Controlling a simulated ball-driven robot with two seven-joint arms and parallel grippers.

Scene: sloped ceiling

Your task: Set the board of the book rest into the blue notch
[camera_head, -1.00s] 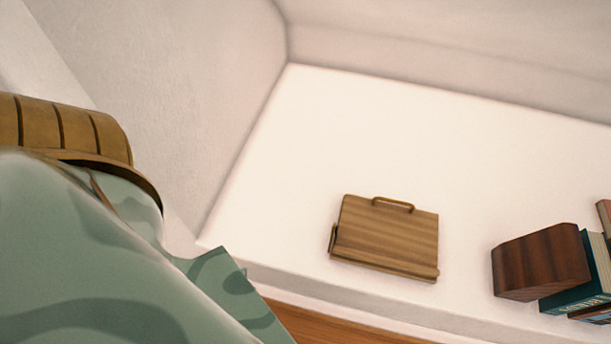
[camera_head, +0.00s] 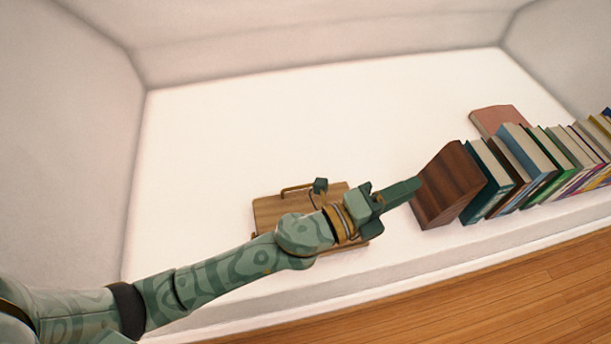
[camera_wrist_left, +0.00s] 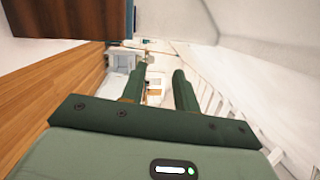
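The book rest (camera_head: 268,212) is a flat wooden board with a looped handle (camera_head: 296,187) at its far edge, lying low on the white shelf in the head view. My left forearm and wrist cover its middle and near part. No blue notch can be made out. My left gripper (camera_head: 402,190) is past the rest's right side, its fingers pointing right toward a dark wooden block. In the left wrist view, the left gripper (camera_wrist_left: 160,72) has its two fingers apart with nothing between them. My right gripper is not in view.
The dark wooden block (camera_head: 447,187) stands close to the left fingertips, at the left end of a row of several books (camera_head: 545,165). A pinkish book (camera_head: 497,120) lies behind them. The white shelf (camera_head: 230,130) is clear behind the rest, under sloping walls.

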